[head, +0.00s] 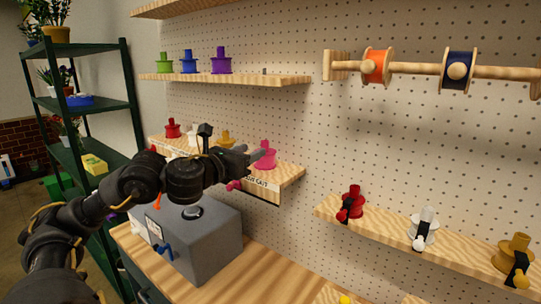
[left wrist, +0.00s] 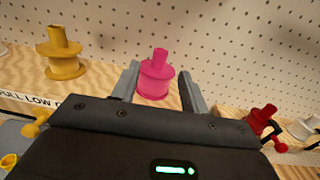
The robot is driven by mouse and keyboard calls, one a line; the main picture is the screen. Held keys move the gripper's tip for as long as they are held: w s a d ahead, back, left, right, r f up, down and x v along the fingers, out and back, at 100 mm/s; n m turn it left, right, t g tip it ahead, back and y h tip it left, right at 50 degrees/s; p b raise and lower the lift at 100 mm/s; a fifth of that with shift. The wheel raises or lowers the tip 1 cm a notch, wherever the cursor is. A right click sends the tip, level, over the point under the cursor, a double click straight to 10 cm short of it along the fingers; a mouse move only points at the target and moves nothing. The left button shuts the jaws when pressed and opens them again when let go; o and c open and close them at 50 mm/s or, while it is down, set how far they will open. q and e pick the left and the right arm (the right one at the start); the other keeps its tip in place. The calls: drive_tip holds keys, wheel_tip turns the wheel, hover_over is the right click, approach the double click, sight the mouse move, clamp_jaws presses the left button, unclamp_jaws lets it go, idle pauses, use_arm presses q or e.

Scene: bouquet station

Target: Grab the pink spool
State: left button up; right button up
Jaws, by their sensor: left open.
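The pink spool (head: 265,156) stands upright at the right end of a wooden shelf in the head view. It also shows in the left wrist view (left wrist: 156,80), in the gap between the two fingers. My left gripper (head: 258,155) is at the spool, and in the wrist view its open fingers (left wrist: 160,85) lie on either side of it with a gap. The spool's lower front edge is partly hidden by the gripper body. My right gripper is not in view.
A yellow spool (left wrist: 64,58) stands left of the pink one. A red spool (head: 173,128) is farther along the same shelf. A lower right shelf (head: 385,226) holds red, white and gold spools. A grey box (head: 195,245) stands on the bench below my arm.

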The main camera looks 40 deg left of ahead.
sight(269, 149)
use_arm(q)
drive_tip(key=w, duration=0.2)
drive_tip(key=w+a+p, duration=0.1)
drive_tip(key=w, duration=0.1)
drive_tip(key=shift+w+f, duration=0.1)
drive_tip(key=shift+f, duration=0.05)
drive_tip(key=shift+w+d, duration=0.15)
drive_tip(key=shift+w, duration=0.05)
drive_tip(key=shift+s+p, duration=0.1)
drive_tip(key=shift+p, duration=0.2)
drive_tip(key=shift+w+r+p, duration=0.2)
drive_tip(key=shift+r+p, duration=0.15)
drive_tip(key=w+p, duration=0.2)
drive_tip(key=w, duration=0.3)
drive_tip(key=shift+s, duration=0.15)
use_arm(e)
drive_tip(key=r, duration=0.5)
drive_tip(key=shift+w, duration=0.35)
use_arm(q)
drive_tip(key=shift+s, duration=0.1)
